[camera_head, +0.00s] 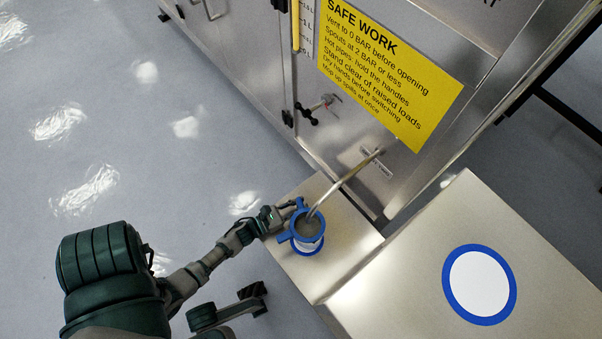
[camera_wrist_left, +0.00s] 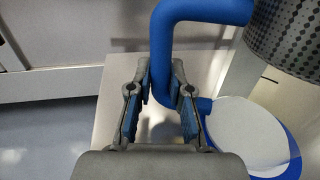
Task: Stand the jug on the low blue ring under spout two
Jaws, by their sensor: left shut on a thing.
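The jug (camera_head: 300,240) is a small vessel with a blue rim and grey inside. It is over the low metal stand (camera_head: 345,232), with its mouth around the tip of a bent spout (camera_head: 345,181). The low blue ring (camera_head: 310,253) is mostly hidden beneath it; I cannot tell whether the jug touches it. My left gripper (camera_head: 283,212) is shut on the jug's blue handle, which also shows in the left wrist view (camera_wrist_left: 190,12). There the low ring (camera_wrist_left: 294,153) with its white centre lies at lower right. My right gripper is not in view.
A higher metal counter (camera_head: 420,240) at the right has another blue ring (camera_head: 511,298) with a white centre. The steel cabinet (camera_head: 345,130) stands behind, with a yellow safety sign (camera_head: 385,70) and a small valve (camera_head: 318,106). Open floor (camera_head: 120,130) lies left.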

